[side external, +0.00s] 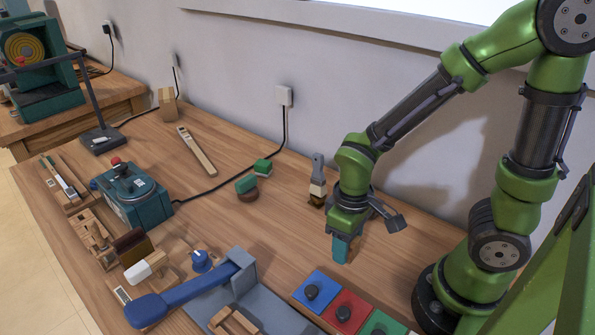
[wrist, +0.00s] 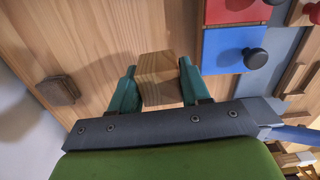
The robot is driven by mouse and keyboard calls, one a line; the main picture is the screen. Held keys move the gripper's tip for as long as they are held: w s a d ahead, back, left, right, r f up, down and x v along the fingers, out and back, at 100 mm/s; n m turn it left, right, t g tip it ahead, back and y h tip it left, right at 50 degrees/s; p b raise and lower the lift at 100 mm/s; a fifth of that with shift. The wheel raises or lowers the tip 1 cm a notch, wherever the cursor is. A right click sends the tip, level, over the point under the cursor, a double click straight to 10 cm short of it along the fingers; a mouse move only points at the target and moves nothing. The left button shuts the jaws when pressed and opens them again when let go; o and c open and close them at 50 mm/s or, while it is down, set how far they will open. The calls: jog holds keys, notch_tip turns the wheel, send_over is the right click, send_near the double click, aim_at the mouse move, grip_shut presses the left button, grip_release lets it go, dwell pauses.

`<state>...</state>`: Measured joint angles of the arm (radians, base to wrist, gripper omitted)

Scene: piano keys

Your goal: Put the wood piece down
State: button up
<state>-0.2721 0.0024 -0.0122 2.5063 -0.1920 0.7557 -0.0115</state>
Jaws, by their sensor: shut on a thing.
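The wood piece (wrist: 160,78) is a light block with visible grain, held between my gripper's two teal fingers in the wrist view. My gripper (side external: 344,250) points down just above the wooden table in the side view, right of the brush and behind the coloured panels. The jaws (wrist: 158,88) are shut on the piece, one finger on each side. In the side view the fingers mostly hide the piece. I cannot tell whether its underside touches the table.
Blue (side external: 314,289) and red (side external: 345,312) panels with dark knobs lie in front of my gripper. A brush (side external: 317,185) stands to its left, near the wall. A long blue lever (side external: 180,298) lies at front left. Bare table (side external: 290,230) lies left of my gripper.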

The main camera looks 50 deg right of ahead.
jog(key=shift+s+f+m, duration=0.1)
jog(key=shift+f+m, duration=0.15)
jog(key=shift+m, duration=0.05)
send_over(277, 247)
jog(key=shift+s+f, duration=0.1)
jog(key=shift+f, duration=2.4)
jog(key=shift+f, duration=0.15)
jog(key=o, duration=1)
jog(key=shift+o, duration=0.2)
